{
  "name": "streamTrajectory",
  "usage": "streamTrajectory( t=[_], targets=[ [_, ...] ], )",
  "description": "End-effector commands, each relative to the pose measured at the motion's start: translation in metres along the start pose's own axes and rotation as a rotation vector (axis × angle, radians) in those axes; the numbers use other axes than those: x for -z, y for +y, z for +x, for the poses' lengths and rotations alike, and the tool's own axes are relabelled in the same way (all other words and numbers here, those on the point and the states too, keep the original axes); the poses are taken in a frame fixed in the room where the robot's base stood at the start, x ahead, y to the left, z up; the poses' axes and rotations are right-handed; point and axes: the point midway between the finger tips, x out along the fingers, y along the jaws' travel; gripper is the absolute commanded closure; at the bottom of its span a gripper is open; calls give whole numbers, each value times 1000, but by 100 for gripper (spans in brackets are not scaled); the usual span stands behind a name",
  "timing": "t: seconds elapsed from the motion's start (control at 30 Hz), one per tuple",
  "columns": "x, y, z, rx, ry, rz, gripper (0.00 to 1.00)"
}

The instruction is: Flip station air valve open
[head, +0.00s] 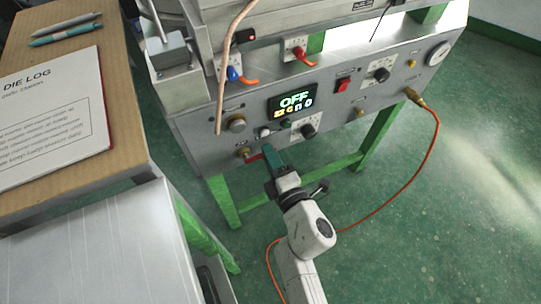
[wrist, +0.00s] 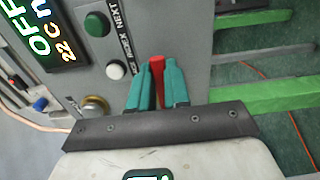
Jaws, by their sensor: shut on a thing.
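The station air valve is a brass fitting (head: 243,152) with a red lever (head: 255,157), low on the left of the grey machine's front panel. My gripper (head: 268,152) is at this lever, its teal fingers reaching up to the panel from below. In the wrist view my gripper (wrist: 157,72) has its two teal fingers on either side of the red lever (wrist: 157,67), shut on it. The panel display (head: 292,101) reads OFF.
A green button (wrist: 96,24) and a white button (wrist: 116,69) sit close to my fingers on the panel. An orange hose (head: 432,150) runs from the panel's right side down to the floor. A green frame leg (head: 222,201) stands left of my arm. A die log (head: 52,105) lies on the left bench.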

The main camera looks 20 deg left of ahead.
Motion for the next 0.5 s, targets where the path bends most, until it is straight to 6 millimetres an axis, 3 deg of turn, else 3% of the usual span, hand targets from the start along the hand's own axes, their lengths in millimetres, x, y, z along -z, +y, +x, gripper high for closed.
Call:
streamTrajectory(
  t=[0.27, 0.3, 0.5],
  targets=[
    [1, -1, 0, 2, 2, -8, 100],
    [1, -1, 0, 2, 2, -9, 80],
    [1, 0, 0, 1, 1, -6, 61]
  ],
)
